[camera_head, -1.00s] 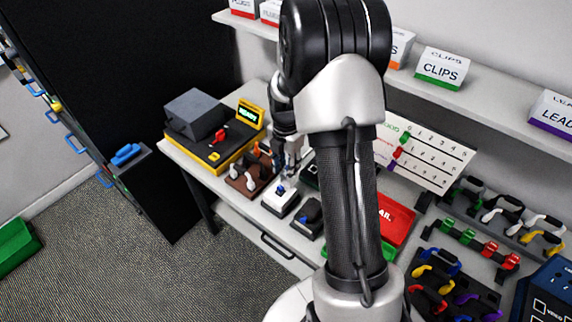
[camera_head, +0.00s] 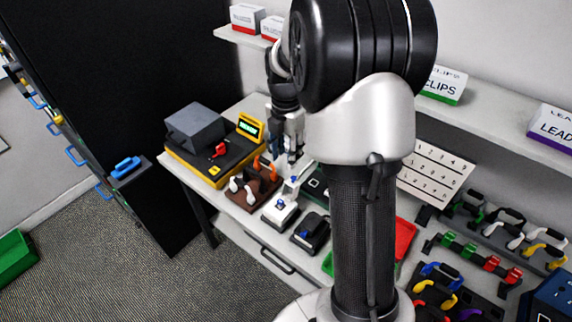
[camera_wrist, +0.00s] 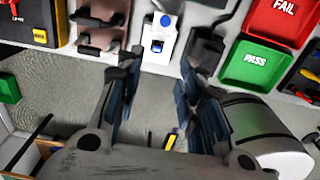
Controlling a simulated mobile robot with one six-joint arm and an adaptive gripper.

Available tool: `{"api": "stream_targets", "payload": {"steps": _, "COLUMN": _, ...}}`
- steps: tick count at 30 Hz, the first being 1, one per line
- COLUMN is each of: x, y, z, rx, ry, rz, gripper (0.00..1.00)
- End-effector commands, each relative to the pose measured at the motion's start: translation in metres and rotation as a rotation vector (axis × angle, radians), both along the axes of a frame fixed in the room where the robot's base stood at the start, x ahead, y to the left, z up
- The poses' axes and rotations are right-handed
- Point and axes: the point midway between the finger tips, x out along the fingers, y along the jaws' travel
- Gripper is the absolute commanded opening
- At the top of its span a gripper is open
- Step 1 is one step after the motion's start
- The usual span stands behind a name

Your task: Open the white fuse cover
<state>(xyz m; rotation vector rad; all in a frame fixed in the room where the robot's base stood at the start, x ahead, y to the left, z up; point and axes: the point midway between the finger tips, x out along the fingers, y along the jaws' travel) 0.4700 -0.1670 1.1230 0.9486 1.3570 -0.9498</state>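The white fuse box (camera_head: 279,214) stands near the front edge of the bench. Its white cover (camera_head: 291,188) looks raised, tilted up at the back of the box, with a blue knob on it. In the wrist view the white box (camera_wrist: 158,52) is at top centre, with a blue spot inside and the knobbed cover (camera_wrist: 165,10) beyond it. My gripper (camera_head: 293,152) is above and behind the box, apart from the cover. In the wrist view my gripper (camera_wrist: 161,75) has its two dark fingers spread wide with nothing between them.
A dark box with a blue knob (camera_head: 311,234) stands just right of the white one. A brown clip holder (camera_head: 254,193) is to its left, beside the yellow-black tester (camera_head: 208,160). Green PASS (camera_wrist: 252,63) and red FAIL (camera_wrist: 280,20) trays are to the right.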

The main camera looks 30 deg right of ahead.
Motion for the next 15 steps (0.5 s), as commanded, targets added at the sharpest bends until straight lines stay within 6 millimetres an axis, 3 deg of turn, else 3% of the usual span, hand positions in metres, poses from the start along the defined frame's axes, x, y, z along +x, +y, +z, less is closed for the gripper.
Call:
{"api": "stream_targets", "payload": {"steps": 4, "x": 0.0001, "y": 0.0002, "z": 0.0106, "rx": 0.0, "ry": 0.0, "rz": 0.0, "gripper": 0.35}}
{"api": "stream_targets", "payload": {"steps": 15, "x": -0.0001, "y": 0.0001, "z": 0.0115, "rx": 0.0, "ry": 0.0, "rz": 0.0, "gripper": 0.35}}
